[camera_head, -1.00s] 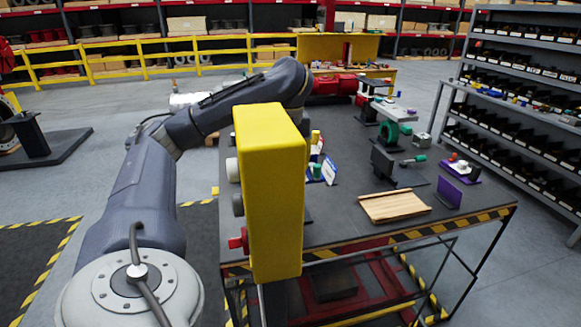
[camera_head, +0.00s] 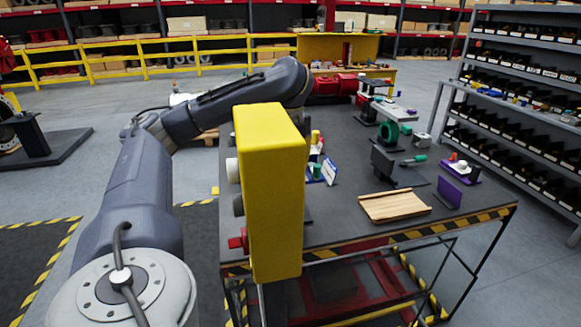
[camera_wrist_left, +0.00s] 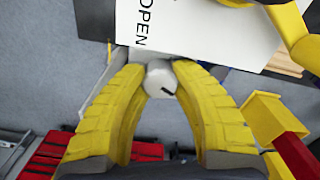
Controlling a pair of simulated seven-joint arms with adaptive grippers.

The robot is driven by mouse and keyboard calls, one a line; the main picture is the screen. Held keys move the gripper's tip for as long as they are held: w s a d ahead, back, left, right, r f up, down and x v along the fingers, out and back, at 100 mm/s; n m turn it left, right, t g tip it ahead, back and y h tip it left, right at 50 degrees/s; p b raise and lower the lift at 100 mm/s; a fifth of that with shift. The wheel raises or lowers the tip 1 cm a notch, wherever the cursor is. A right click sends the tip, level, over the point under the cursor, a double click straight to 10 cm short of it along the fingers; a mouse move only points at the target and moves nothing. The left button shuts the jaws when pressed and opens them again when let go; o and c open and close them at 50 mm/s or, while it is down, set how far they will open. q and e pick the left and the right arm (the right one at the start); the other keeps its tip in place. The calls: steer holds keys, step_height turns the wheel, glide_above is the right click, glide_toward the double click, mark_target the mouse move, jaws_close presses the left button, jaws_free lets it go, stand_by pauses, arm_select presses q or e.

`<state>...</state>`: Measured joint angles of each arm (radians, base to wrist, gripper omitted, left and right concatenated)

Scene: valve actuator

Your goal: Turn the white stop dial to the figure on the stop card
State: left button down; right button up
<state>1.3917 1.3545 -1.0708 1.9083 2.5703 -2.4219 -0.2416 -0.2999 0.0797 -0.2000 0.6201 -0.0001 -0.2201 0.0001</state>
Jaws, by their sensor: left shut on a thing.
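In the left wrist view the yellow fingers of my left gripper (camera_wrist_left: 160,85) are shut on the white dial (camera_wrist_left: 160,78), one finger on each side. The dial shows a short black mark near its lower right edge. A white plate reading "OPEN" (camera_wrist_left: 190,30) lies just beyond it, partly cut off by the frame. In the head view my left arm comes in from the left, and its gripper is hidden behind the yellow box. A small white card (camera_head: 329,171) stands on the bench, its writing too small to read. My right gripper is not in view.
The tall yellow box (camera_head: 275,190) with white, grey and red knobs on its left side blocks part of the bench (camera_head: 350,222). Yellow parts and a red bar (camera_wrist_left: 297,155) are close on the right.

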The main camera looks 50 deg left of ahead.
arm_select(q)
steer(key=c, duration=1.2)
jaws_free()
steer(key=shift+c, duration=0.2)
steer(key=shift+r, duration=0.15)
step_height(320, 180, up, 11)
steer(key=shift+r, duration=0.15)
steer(key=shift+r, duration=0.15)
stand_by(0.7)
